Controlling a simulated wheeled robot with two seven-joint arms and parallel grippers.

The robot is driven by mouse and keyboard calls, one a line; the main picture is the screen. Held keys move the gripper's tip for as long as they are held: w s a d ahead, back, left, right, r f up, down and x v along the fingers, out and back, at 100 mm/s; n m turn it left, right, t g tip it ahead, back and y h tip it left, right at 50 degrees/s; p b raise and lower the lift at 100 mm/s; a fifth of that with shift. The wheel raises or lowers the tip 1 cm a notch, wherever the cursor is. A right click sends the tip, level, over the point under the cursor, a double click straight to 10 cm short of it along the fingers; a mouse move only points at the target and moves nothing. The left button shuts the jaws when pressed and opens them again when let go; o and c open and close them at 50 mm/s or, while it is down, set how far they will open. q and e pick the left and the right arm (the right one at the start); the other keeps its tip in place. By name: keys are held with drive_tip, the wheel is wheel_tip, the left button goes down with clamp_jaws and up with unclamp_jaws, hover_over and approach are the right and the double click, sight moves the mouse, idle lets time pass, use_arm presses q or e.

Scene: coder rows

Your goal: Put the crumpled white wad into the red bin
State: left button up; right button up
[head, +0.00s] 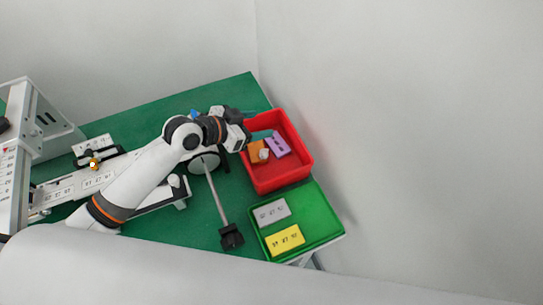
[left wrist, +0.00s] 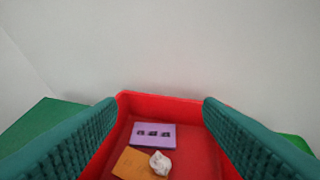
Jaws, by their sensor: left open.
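The crumpled white wad (head: 264,155) lies inside the red bin (head: 284,184), at the edge of an orange plate (head: 255,152) and near a purple plate (head: 278,145). The left wrist view also shows the wad (left wrist: 160,162), the orange plate (left wrist: 131,164), the purple plate (left wrist: 152,135) and the bin's red rim (left wrist: 165,97). I cannot tell if the wad rests on the orange plate or beside it. My left gripper (head: 264,135) is over the bin, open and empty, its teal fingers (left wrist: 160,104) spread wide and apart from the wad. My right gripper is not in view.
A green tray (head: 322,228) with a grey plate (head: 271,212) and a yellow plate (head: 285,240) stands in front of the bin. A rod with a black block (head: 231,237) is left of it. Walls rise behind and right of the green table (head: 130,108).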

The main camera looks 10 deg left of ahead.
use_arm(q)
wheel_tip(320, 180, up, 7)
idle(0.3)
idle(0.4)
